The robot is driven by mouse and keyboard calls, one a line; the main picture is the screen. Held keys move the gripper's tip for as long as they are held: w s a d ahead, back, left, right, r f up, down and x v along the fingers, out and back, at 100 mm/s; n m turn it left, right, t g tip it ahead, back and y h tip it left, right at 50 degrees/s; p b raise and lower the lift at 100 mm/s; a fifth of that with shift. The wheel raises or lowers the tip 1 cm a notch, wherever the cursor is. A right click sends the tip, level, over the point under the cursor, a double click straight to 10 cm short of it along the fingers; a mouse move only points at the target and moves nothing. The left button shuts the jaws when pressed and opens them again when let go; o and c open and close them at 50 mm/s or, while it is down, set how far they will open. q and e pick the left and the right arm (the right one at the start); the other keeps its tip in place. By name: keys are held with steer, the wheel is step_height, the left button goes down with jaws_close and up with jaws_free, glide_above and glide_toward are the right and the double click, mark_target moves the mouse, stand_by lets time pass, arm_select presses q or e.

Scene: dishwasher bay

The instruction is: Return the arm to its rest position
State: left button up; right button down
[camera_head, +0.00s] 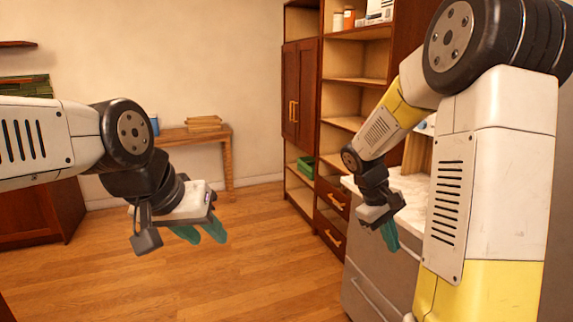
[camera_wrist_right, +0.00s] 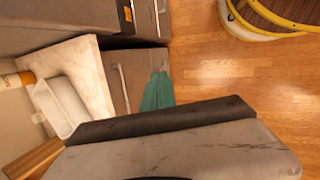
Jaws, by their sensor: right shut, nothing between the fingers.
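My right arm reaches in from the right in the head view. Its gripper (camera_head: 390,238) has teal fingers, is shut and empty, and hangs low beside the front edge of the marble counter (camera_head: 412,186). In the right wrist view the teal fingers (camera_wrist_right: 157,92) are together, with the cabinet front behind them. My left arm comes in from the left in the head view. Its gripper (camera_head: 200,234) points down over open floor, with its two teal fingers apart and nothing visible between them.
The grey cabinet front (camera_head: 378,280) with a handle is close to my right gripper. A dark wood shelf unit (camera_head: 300,110) stands behind. A wooden bench (camera_head: 226,150) is against the back wall. A white tray (camera_wrist_right: 60,105) sits on the counter. The wooden floor (camera_head: 260,270) is clear.

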steer(key=s+a+r+m+t+y, duration=0.4)
steer(key=s+a+r+t+y, duration=0.2)
steer(key=s+a+r, duration=0.6)
steer(key=s+r, duration=0.1)
steer(key=s, duration=0.2)
steer(key=shift+m+t+y, duration=0.3)
steer(key=shift+t+y, duration=0.1)
steer(key=shift+r, duration=0.1)
